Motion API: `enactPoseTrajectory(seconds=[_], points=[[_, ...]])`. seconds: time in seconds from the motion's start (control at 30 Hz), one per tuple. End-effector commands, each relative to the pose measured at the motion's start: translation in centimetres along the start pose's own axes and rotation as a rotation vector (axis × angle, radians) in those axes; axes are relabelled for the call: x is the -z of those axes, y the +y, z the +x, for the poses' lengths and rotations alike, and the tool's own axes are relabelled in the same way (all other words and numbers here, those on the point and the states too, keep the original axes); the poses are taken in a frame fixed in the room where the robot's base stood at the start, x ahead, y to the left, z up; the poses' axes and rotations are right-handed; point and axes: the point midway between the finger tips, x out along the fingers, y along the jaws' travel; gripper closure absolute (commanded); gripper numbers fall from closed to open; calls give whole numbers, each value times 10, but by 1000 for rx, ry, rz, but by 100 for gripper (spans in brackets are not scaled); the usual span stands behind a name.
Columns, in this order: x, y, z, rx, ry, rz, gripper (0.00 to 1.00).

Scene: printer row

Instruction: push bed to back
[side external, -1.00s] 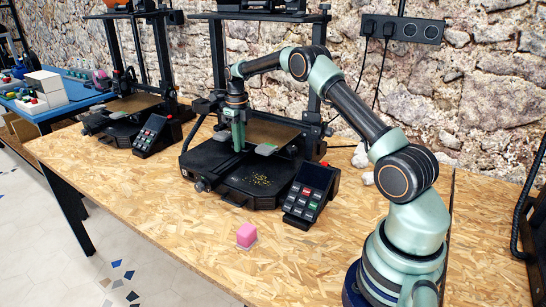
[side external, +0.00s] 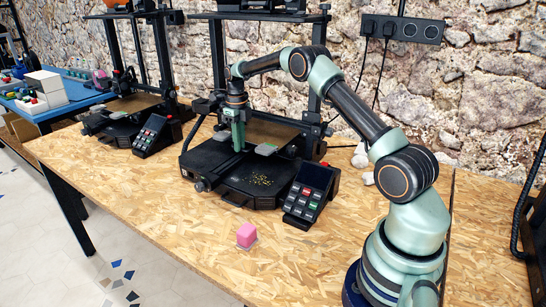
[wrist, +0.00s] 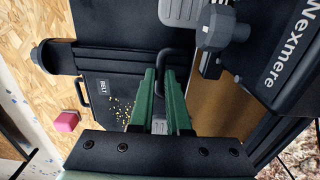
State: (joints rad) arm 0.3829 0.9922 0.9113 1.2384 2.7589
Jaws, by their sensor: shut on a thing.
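The printer's bed is a brown plate (side external: 275,130) with grey tabs at its front corners. It sits toward the back of the middle printer, under the gantry. The brown plate also shows in the wrist view (wrist: 226,98), right of my fingers. My gripper (side external: 239,149) points down at the bed's front edge, between the grey tabs. In the wrist view, my green fingers (wrist: 165,72) are close together around the bed's dark front handle (wrist: 173,57). They are shut on it, though the exact contact is partly hidden.
The printer's black base (side external: 235,183) has yellow specks on it. A control panel (side external: 311,193) stands at its right. A pink cube (side external: 246,235) lies on the wooden bench in front. Another printer (side external: 135,105) stands at the left. The front of the bench is mostly clear.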

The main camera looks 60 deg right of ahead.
Motion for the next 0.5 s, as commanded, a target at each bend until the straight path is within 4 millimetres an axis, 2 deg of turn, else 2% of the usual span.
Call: enactPoseTrajectory(seconds=[0.23,0.5], points=[[0,-3,-1,1,-2,3,100],[-1,-31,-1,2,-4,4,100]])
